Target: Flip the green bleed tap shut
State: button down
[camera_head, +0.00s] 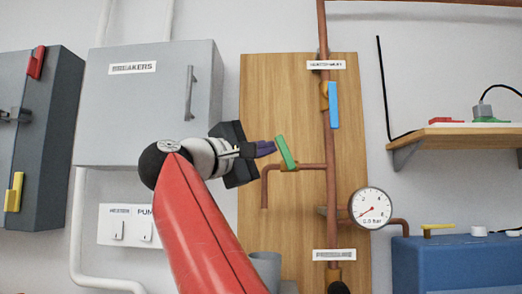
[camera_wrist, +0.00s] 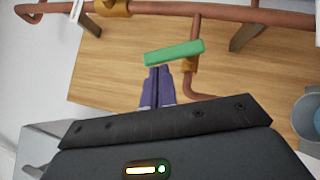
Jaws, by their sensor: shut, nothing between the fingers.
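The green bleed tap (camera_head: 286,152) is a flat green lever on a thin copper side branch (camera_head: 312,167) in front of the wooden board. In the head view the lever stands steeply, its top leaning left. In the wrist view the green lever (camera_wrist: 174,52) lies across the picture just beyond my fingertips. My gripper (camera_head: 268,147) is shut and empty, its purple fingers pointing right at the lever. In the wrist view my fingertips (camera_wrist: 158,70) are at the lever's left part. I cannot tell whether they touch it.
A blue lever (camera_head: 333,104) sits higher on the main copper pipe (camera_head: 331,205). A pressure gauge (camera_head: 370,208) is to the lower right. A grey breaker box (camera_head: 150,105) is behind my arm. A grey bucket (camera_wrist: 307,116) shows at the right in the wrist view.

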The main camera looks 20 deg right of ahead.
jog(key=shift+s+d+r+p, duration=0.3)
jog(key=shift+d+r, duration=0.4)
jog(key=shift+r, duration=0.2)
dwell(0.4)
